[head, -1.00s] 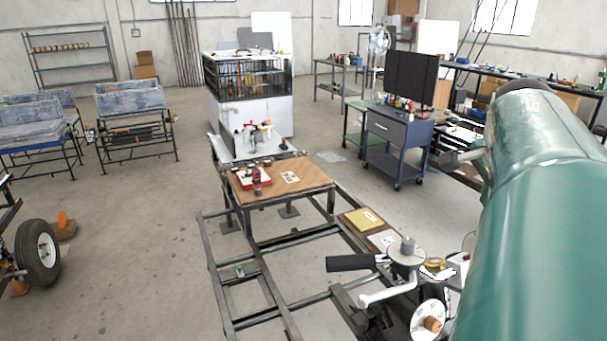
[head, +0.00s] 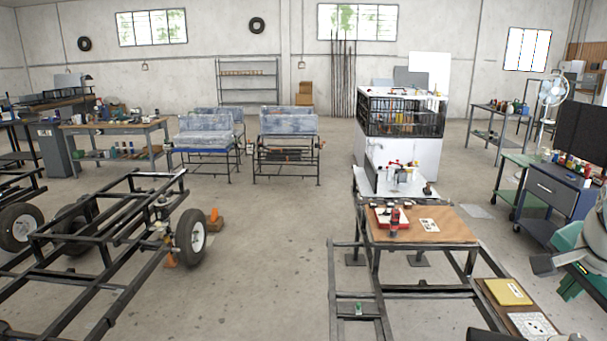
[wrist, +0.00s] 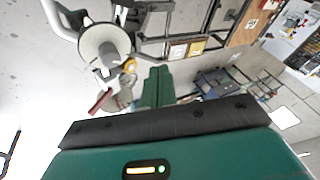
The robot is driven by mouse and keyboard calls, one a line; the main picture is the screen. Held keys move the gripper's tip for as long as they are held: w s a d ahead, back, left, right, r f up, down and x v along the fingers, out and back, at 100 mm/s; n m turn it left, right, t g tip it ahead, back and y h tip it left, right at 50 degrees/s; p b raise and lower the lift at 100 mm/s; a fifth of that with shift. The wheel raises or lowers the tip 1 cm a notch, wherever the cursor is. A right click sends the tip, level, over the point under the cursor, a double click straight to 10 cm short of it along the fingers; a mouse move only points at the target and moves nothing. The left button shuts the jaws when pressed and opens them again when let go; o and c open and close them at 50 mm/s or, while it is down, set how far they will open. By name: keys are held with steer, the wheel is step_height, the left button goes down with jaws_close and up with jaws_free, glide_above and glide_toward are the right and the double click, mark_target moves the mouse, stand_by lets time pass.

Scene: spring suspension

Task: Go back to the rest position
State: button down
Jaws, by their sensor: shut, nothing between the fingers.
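My gripper (wrist: 158,70) shows in the wrist view as two green fingers side by side, with no gap seen between them and nothing held. Behind them are the black band and green housing of my arm, with a lit green indicator. In the head view part of my green and grey arm shows at the right edge, in front of the blue drawer cart (head: 550,190). The fingers cannot be told clearly there.
A steel frame with a wood-topped table (head: 455,228) stands at right; a yellow folder (head: 507,292) lies near my arm. A wheeled chassis (head: 110,225) stands at left. Bare floor (head: 265,260) lies between. The wrist view shows a round grey disc (wrist: 105,45).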

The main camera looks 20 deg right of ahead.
steer(key=w+a+f+n, duration=0.1)
steer(key=w+a, duration=0.1)
steer(key=a, duration=0.1)
steer(key=w+a+n+t, duration=0.1)
steer(key=w+a+n, duration=0.1)
steer(key=a, duration=0.2)
steer(key=w+a+f+n+y, duration=0.1)
steer(key=w+a+n, duration=0.1)
steer(key=w+a, duration=0.1)
steer(key=shift+w+a+f, duration=0.1)
steer(key=shift+a+f, duration=0.05)
steer(key=shift+f, duration=0.15)
steer(key=a+f+n+y, duration=0.1)
steer(key=a+f+n, duration=0.2)
steer(key=a, duration=0.5)
steer(key=a+f+n+y, duration=0.1)
steer(key=a+f+n, duration=0.2)
steer(key=a+n, duration=0.3)
steer(key=w+a+f+n+t+y, duration=0.1)
steer(key=a+f+n, duration=0.2)
steer(key=a, duration=0.9)
steer(key=shift+a+f+n, duration=0.2)
steer(key=shift+f+n, duration=0.05)
steer(key=shift+n, duration=0.85)
